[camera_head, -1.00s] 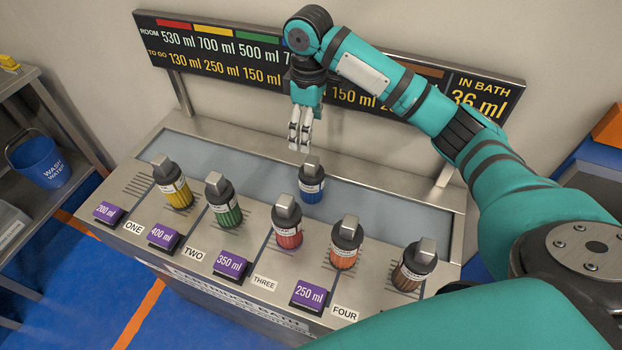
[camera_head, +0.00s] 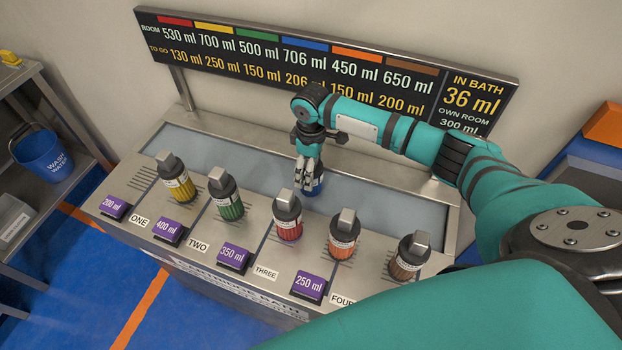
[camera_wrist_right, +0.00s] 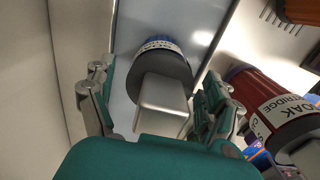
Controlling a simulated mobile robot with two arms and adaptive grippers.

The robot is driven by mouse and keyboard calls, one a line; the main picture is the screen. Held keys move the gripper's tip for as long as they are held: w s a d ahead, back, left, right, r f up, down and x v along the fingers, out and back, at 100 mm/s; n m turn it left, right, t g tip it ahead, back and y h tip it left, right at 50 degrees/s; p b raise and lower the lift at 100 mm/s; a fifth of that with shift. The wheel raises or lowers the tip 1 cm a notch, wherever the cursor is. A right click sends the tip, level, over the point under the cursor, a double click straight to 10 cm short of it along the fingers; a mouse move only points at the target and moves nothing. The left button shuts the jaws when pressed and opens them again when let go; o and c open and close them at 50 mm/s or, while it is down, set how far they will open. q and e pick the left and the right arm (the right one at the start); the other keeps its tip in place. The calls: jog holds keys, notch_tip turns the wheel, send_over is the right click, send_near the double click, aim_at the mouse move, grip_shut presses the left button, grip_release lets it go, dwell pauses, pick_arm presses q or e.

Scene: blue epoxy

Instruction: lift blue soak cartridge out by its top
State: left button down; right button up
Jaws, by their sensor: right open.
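The blue soak cartridge (camera_head: 314,186) stands in the bath trough, mostly hidden behind my right gripper in the head view. In the right wrist view the cartridge (camera_wrist_right: 162,68) shows a dark collar, a blue body edge and a grey block-shaped top (camera_wrist_right: 161,102). My right gripper (camera_head: 305,176) is over the cartridge's top, pointing down. In the wrist view its open fingers (camera_wrist_right: 155,100) stand on either side of the top, with visible gaps on both sides. My left gripper is in neither view.
Yellow (camera_head: 176,178), green (camera_head: 226,194), red (camera_head: 287,215), orange (camera_head: 343,235) and brown (camera_head: 409,258) cartridges stand along the bath's front deck. The red one is close to my right gripper. A sign board (camera_head: 330,70) stands behind the bath.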

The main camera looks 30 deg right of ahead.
jog(key=shift+f, duration=0.45)
jog(key=shift+r, duration=0.1)
grip_shut()
